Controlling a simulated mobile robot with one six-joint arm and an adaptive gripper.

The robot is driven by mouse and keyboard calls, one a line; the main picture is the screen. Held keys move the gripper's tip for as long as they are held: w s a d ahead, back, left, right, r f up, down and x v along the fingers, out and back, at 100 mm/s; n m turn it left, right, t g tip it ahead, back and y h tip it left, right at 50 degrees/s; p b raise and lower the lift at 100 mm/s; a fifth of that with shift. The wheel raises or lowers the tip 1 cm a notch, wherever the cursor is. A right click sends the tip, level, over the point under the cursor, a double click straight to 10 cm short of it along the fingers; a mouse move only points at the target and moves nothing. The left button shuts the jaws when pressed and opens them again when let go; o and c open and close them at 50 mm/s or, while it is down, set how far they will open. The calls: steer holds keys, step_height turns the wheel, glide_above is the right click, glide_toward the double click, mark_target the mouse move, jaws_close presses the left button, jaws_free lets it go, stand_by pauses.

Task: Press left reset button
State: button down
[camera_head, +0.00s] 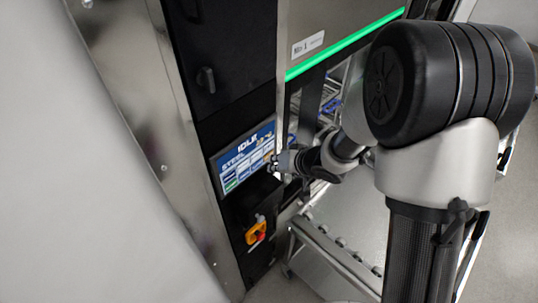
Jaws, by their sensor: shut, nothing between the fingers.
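The machine's control screen (240,162) shows "IDLE" and several on-screen fields, with a small green patch low on its left. It is set in a black panel (238,120). My gripper (275,163) is shut and empty at the screen's right edge. It points left, and I cannot tell whether it touches the screen. Below the screen is an orange-yellow switch (256,233) with a red part, and a small pale spot lies just above it. I cannot make out which control is the left reset button. My gripper hides part of the screen's right side.
A green light strip (345,43) runs along the machine's upper right. A dark knob (206,80) sits on the upper black door. A roller conveyor (335,250) lies below my arm. Steel and pale panels (130,90) fill the left.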

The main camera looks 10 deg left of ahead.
steer(key=shift+s+d, duration=0.35)
steer(key=shift+d, duration=0.1)
steer(key=shift+s+d+p, duration=0.25)
steer(key=shift+s+d, duration=0.5)
steer(key=shift+d, duration=0.25)
steer(key=shift+s+d+p, duration=0.2)
steer(key=shift+s+d, duration=0.55)
steer(key=shift+d, duration=0.25)
